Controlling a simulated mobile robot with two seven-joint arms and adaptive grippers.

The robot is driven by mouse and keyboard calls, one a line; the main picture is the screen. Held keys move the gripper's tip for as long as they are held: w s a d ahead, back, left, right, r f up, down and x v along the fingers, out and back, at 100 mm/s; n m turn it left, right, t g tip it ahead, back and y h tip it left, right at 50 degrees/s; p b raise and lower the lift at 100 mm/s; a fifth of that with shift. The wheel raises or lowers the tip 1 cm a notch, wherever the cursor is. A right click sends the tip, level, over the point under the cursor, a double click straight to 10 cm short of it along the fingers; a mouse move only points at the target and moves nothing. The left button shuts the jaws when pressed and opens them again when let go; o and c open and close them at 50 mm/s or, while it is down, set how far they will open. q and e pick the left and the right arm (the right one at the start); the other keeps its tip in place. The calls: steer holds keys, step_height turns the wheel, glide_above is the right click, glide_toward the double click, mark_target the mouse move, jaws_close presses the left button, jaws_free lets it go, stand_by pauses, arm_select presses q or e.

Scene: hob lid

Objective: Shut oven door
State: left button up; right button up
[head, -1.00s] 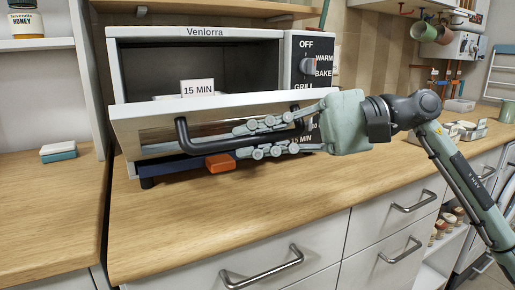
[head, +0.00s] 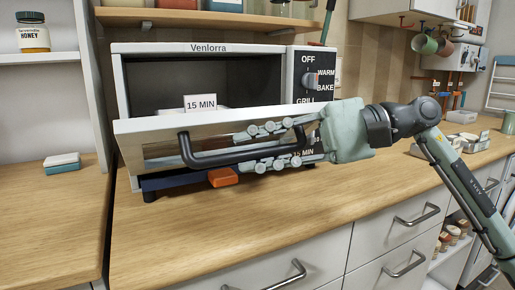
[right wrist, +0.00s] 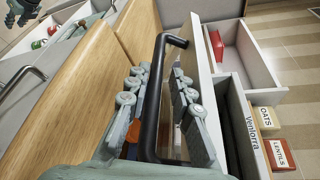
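The oven (head: 210,48), labelled Venlorra, stands on the wooden counter. Its pale door (head: 150,130) is hinged low and hangs partly open, tilted out towards me, with the cavity visible above it. A black bar handle (head: 215,158) is on the door's front. My right gripper (head: 250,150) reaches in from the right with its fingers around the handle. In the right wrist view, the black handle (right wrist: 154,100) runs between the two spread fingers of the right gripper (right wrist: 158,85), with one finger between handle and door. No firm grip shows.
An orange block (head: 223,177) sits by the oven's dark base, under the handle. A 15 MIN card (head: 200,102) stands behind the door's top edge. A control panel with a knob (head: 309,80) is at the right. The front counter (head: 240,220) is clear.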

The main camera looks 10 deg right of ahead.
steer(key=d+r, duration=0.2)
steer(key=d, duration=1)
steer(key=shift+s, duration=0.25)
steer(key=shift+a, duration=0.1)
